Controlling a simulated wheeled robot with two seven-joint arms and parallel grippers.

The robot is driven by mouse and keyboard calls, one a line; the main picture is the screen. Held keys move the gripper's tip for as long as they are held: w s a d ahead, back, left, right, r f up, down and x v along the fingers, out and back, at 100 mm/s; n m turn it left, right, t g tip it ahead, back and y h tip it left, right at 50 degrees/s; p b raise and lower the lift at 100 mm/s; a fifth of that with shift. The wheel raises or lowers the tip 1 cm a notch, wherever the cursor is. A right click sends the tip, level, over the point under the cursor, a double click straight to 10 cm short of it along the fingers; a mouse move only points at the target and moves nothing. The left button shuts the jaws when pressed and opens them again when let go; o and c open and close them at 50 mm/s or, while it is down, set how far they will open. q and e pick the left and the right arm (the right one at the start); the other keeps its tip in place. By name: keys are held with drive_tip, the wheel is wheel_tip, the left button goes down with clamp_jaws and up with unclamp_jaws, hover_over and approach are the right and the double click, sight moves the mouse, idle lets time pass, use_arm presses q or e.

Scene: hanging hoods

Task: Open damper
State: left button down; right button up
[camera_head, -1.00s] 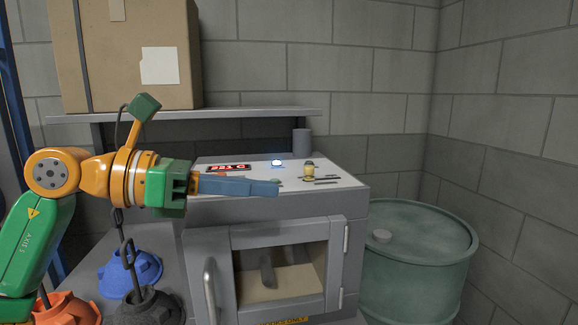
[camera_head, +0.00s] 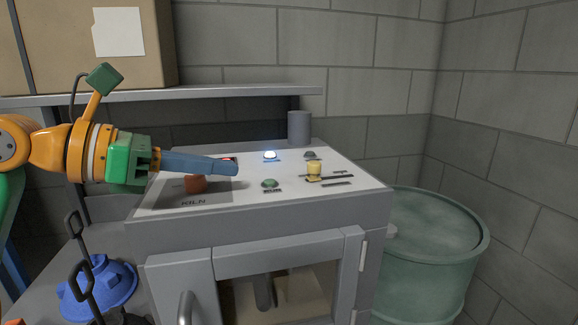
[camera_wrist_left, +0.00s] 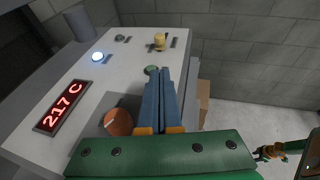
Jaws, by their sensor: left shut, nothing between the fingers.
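A yellow knob (camera_head: 314,170) stands on the right part of the kiln's top panel (camera_head: 225,202), at a dark slot. It also shows in the wrist view (camera_wrist_left: 160,41), beyond the fingertips. My left gripper (camera_head: 236,168) is shut and empty, its long blue fingers reaching over the panel from the left. In the head view the tips end left of the yellow knob, clearly apart from it. In the wrist view the tips (camera_wrist_left: 158,72) lie near a green button (camera_wrist_left: 151,70).
The panel also bears a lit white button (camera_head: 269,155), a grey button (camera_head: 310,154), a red-brown dial (camera_head: 195,183) and a display (camera_wrist_left: 62,106) reading 217 C. A grey cylinder (camera_head: 299,127) stands behind. A green drum (camera_head: 432,235) is right; a shelf (camera_head: 240,92) runs behind.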

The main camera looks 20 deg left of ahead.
sight(308, 170)
use_arm(q)
drive_tip(key=p+x, duration=0.1)
drive_tip(key=x, duration=0.2)
drive_tip(key=p+x, duration=0.1)
drive_tip(key=x, duration=0.3)
drive_tip(key=r+p+x, duration=0.1)
drive_tip(key=x, duration=0.3)
drive_tip(key=shift+w+d, duration=0.35)
drive_tip(key=shift+w, duration=0.05)
